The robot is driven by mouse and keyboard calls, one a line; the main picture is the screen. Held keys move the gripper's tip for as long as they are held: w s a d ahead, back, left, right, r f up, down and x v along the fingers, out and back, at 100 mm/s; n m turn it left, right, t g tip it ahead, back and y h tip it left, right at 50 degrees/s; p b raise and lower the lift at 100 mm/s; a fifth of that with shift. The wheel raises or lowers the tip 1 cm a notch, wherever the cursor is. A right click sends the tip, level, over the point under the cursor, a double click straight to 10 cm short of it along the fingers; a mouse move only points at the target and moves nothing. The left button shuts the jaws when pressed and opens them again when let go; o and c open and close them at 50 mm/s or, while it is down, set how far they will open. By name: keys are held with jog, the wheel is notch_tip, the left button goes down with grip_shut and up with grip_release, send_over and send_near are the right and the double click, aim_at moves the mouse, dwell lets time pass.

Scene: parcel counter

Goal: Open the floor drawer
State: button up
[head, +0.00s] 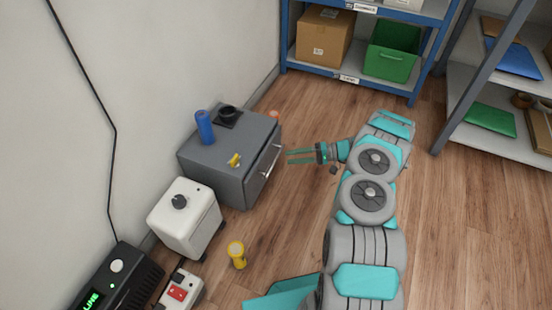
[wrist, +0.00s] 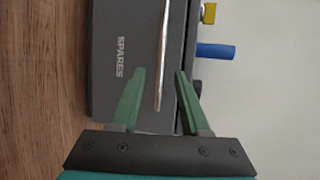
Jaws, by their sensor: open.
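The floor drawer is a dark grey cabinet (head: 222,160) standing on the wooden floor against the wall. Its front faces right and carries a metal bar handle (head: 271,161). In the wrist view the drawer front (wrist: 128,30) bears the label SPARES, and the handle (wrist: 162,55) runs between the fingers. The drawer looks shut. My gripper (head: 289,157) is open just right of the handle in the head view. In the wrist view its green fingers (wrist: 157,82) lie on either side of the handle's line; I cannot tell whether they touch it.
A white box (head: 186,217) stands close by, and a yellow cylinder (head: 237,254) stands on the floor. A blue shelf (head: 350,77) is behind.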

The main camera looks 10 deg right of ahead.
aim_at(276, 159)
jog(key=x, duration=0.6)
jog(key=shift+a, duration=0.4)
jog(key=shift+c, duration=0.3)
grip_shut()
jog(key=shift+f, duration=0.1)
dwell(0.6)
